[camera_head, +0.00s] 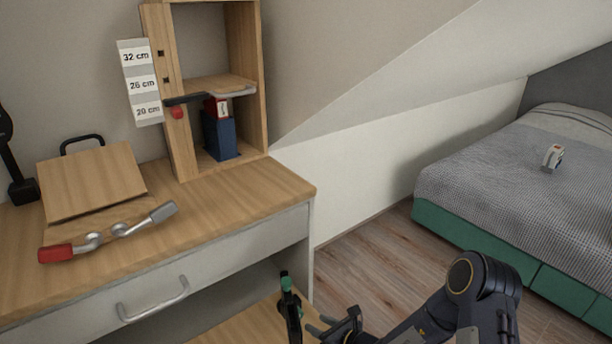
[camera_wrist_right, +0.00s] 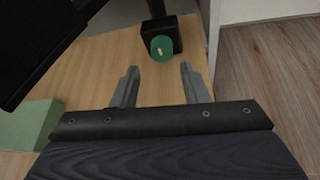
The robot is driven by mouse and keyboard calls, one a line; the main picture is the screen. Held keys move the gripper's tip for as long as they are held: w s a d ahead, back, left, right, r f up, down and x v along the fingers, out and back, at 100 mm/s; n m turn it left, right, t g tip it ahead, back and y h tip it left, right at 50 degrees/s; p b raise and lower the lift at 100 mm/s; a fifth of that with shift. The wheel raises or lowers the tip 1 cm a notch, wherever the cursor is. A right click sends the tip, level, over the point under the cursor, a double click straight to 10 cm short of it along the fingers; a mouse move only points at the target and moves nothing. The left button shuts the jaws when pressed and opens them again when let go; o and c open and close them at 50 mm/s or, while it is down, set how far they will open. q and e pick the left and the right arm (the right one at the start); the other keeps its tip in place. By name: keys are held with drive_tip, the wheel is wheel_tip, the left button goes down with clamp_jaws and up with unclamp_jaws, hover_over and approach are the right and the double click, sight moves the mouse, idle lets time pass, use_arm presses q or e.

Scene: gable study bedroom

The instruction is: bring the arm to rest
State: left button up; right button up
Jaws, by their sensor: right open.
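My right arm comes in from the lower right in the head view. Its gripper (camera_head: 320,326) is low, in front of the desk and over a lower wooden board (camera_head: 243,325). In the right wrist view the two fingers of the gripper (camera_wrist_right: 160,84) stand apart with nothing between them. A black upright thing with green parts (camera_head: 290,308) is just left of the gripper. In the wrist view a black block with a round green end (camera_wrist_right: 161,47) lies beyond the fingertips, apart from them. My left gripper does not show.
The desk (camera_head: 235,205) holds a wooden slanted board (camera_head: 92,182), a red-handled tool (camera_head: 105,232) and an open shelf (camera_head: 178,110) with a blue item (camera_head: 220,135). A bed (camera_head: 510,180) stands at right. Bare floor (camera_head: 365,255) lies between. A green block (camera_wrist_right: 25,125) shows lower left in the wrist view.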

wheel_tip(320, 180, up, 15)
drive_tip(key=s+n+g+y, duration=0.1)
drive_tip(key=s+n+y, duration=0.15)
drive_tip(key=n, duration=0.45)
drive_tip(key=s+d+r+n+g+y, duration=0.2)
drive_tip(key=s+r+n+g, duration=0.2)
drive_tip(key=s+r+n, duration=0.6)
drive_tip(key=s+d+r+n+h, duration=0.1)
drive_tip(key=s+d+n+h, duration=0.5)
drive_tip(key=s, duration=0.4)
drive_tip(key=s+d+r+n+h, duration=0.2)
drive_tip(key=s+d+n+h, duration=0.25)
drive_tip(key=s+d, duration=0.4)
wheel_tip(320, 180, up, 31)
drive_tip(key=a+p, duration=0.1)
drive_tip(key=p, duration=3.1)
drive_tip(key=shift+s+r+t+y, duration=0.15)
drive_tip(key=shift+s+t+y, duration=0.15)
drive_tip(key=shift+s, duration=0.05)
